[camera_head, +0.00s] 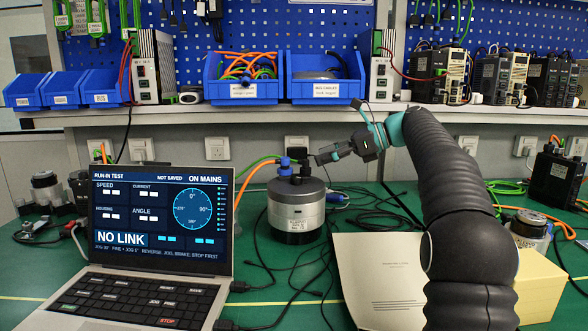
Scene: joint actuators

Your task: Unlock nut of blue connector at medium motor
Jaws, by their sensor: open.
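A round grey and black motor (296,212) stands upright on the green table near the middle. A blue connector (285,166) sits upright on its top, left of centre, by the ends of an orange and a green cable. Its nut is too small to make out. My gripper (321,157) reaches in from the right at about the connector's height. It is open and empty, with its fingers pointing left. In the picture a dark connector part (305,167) lies between it and the blue connector. My gripper looks apart from the blue connector.
An open laptop (158,220) showing "NO LINK" stands left of the motor. Other motors stand at far left (46,189) and right (531,229). Black cables cross the table before the motor. A booklet (376,270) lies at front right. A shelf edge (300,114) runs above.

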